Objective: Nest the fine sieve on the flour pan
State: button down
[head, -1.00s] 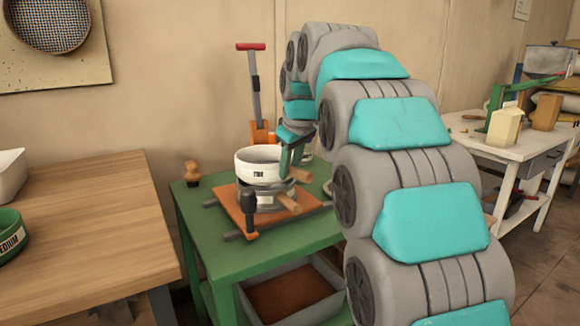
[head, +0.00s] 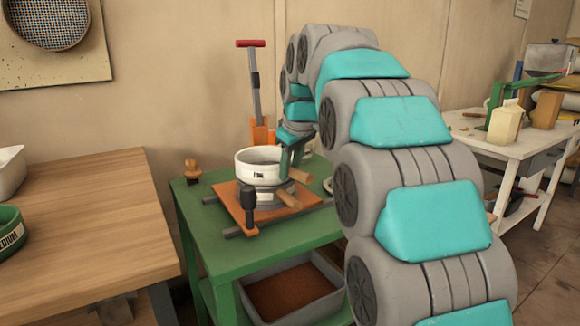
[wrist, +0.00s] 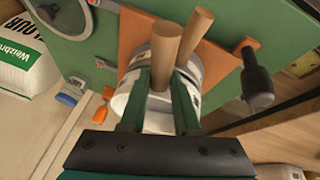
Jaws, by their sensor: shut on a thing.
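The fine sieve (head: 256,165) is a white round ring with a small dark label. My gripper (head: 289,160) is shut on its right side in the head view. The sieve is level, directly over the grey flour pan (head: 268,198) on the orange board (head: 238,214). The sieve hides the pan's top, so I cannot tell whether they touch or are slightly apart.
Two wooden handles (head: 289,198) stick out beside the pan. A dark-knobbed clamp (head: 249,205) stands at the board's front. The green table (head: 205,235) also holds a wooden stamp (head: 192,170). A wooden bench (head: 90,225) is at left.

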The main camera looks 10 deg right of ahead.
jog(key=shift+f+b, duration=0.3)
jog(key=shift+f, duration=0.3)
jog(key=c, duration=0.6)
grip_release()
jog(key=shift+o, duration=0.2)
jog(key=shift+r, duration=0.1)
jog(key=v, duration=0.7)
jog(key=shift+s+r, duration=0.2)
jog(key=shift+r, duration=0.1)
